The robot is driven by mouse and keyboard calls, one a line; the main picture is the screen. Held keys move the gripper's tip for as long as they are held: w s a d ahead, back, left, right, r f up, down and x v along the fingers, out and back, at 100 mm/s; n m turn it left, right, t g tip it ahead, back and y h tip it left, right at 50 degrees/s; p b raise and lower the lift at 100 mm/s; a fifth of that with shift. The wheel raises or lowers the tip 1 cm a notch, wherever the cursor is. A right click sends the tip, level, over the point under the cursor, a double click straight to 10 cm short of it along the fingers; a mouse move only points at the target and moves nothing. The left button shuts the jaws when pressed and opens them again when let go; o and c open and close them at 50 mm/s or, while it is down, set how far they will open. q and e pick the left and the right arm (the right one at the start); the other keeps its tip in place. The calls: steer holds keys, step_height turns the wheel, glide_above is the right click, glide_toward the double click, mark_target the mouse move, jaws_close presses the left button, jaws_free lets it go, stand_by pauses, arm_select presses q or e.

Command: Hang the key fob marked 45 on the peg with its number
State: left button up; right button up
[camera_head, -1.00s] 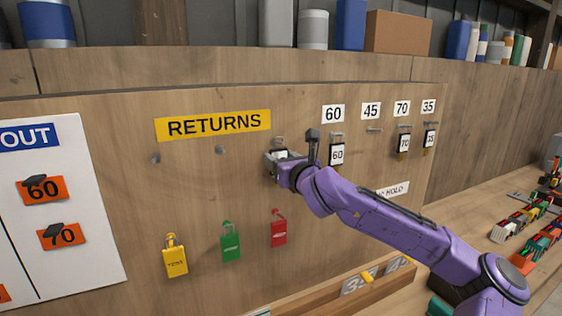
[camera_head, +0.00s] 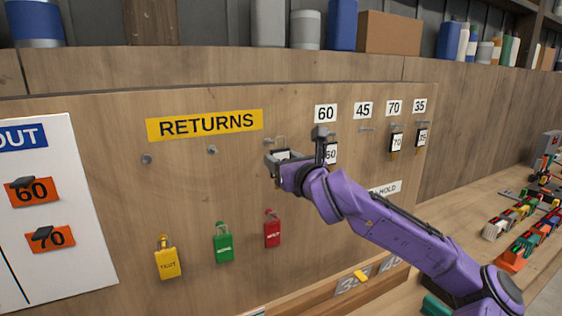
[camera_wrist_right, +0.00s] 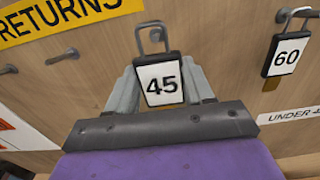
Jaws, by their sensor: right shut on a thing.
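The key fob marked 45 (camera_wrist_right: 161,82) is black with a white face and a wire loop on top. My right gripper (camera_head: 280,158) is shut on it, with a finger at each side in the right wrist view. The fob is upright, close to the board below the RETURNS sign's right end. Its loop is at a returns peg (camera_wrist_right: 155,36); I cannot tell whether it is still around it. The peg under the 45 label (camera_head: 366,129) is bare, to the right of the gripper. My left gripper is not in view.
Fobs hang under the 60 label (camera_head: 325,113), 70 label (camera_head: 394,107) and 35 label (camera_head: 420,105). The 60 fob (camera_wrist_right: 286,57) is just right of the gripper. Yellow (camera_head: 167,262), green (camera_head: 223,246) and red (camera_head: 272,232) tags hang lower on the board.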

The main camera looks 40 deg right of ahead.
steer(key=shift+b+v, duration=0.8)
steer(key=shift+v, duration=1.7)
